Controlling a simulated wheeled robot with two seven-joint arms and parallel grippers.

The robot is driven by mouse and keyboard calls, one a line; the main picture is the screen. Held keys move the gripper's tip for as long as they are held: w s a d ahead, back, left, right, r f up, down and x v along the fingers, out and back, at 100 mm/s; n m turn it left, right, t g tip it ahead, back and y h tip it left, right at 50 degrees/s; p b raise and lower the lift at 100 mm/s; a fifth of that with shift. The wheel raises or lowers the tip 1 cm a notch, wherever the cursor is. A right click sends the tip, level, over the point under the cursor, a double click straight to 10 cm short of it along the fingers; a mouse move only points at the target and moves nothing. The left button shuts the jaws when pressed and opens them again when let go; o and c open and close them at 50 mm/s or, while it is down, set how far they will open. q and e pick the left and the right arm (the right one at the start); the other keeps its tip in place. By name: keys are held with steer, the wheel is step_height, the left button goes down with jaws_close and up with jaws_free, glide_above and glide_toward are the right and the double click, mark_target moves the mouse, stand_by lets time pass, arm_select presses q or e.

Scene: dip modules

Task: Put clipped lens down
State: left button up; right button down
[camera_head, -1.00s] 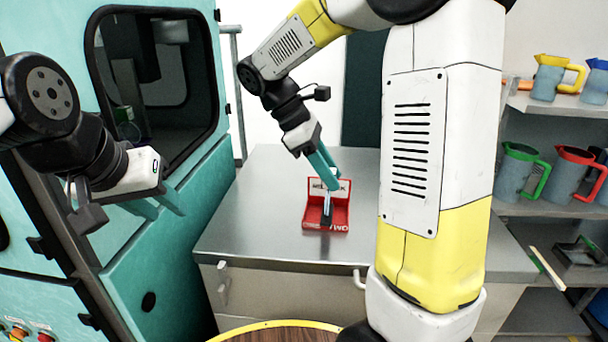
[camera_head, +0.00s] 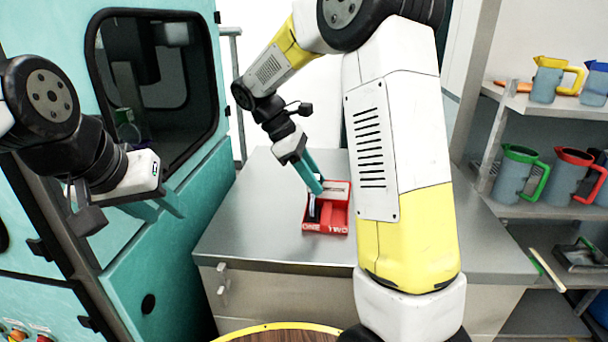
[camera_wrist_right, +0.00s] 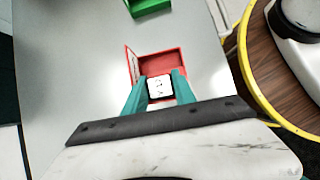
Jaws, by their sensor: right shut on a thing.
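The red open box (camera_head: 338,228) stands on the grey metal table; it also shows in the right wrist view (camera_wrist_right: 168,58). My right gripper (camera_head: 319,188) points down over the box. In the right wrist view its teal fingers (camera_wrist_right: 160,80) are shut on a small white piece with dark dots (camera_wrist_right: 160,88), likely the clip of the lens. A dark, thin part (camera_head: 313,211) shows under the fingers at the box's left side. I cannot tell whether it touches the floor of the box. The lens itself is not clear. My left gripper (camera_head: 165,206) is at the left, away from the table.
The metal table (camera_head: 250,225) is mostly clear around the box. A green box (camera_wrist_right: 150,6) stands near the top of the wrist view. A teal machine (camera_head: 150,260) is at the left. Shelves with jugs (camera_head: 515,172) are at the right. A yellow-rimmed round wooden surface (camera_head: 285,333) is in front.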

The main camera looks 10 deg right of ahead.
steer(key=c, duration=1)
jaws_free()
steer(key=shift+f, duration=0.1)
steer(key=v, duration=1.1)
steer(key=shift+s+d+f+m+t+y, duration=0.25)
steer(key=shift+s+d+m+t+y, duration=0.9)
steer(key=shift+s+m, duration=1.6)
steer(key=shift+s+d+f+m+t+y, duration=0.5)
steer(key=shift+s+m+t+y, duration=1.2)
steer(key=shift+s, duration=2.1)
steer(key=shift+s+d+f+m+t+y, duration=0.1)
steer(key=shift+s+d+m+t+y, duration=1.1)
steer(key=shift+s+m, duration=1.55)
steer(key=shift+s+a+n, duration=0.2)
steer(key=shift+s+n, duration=0.3)
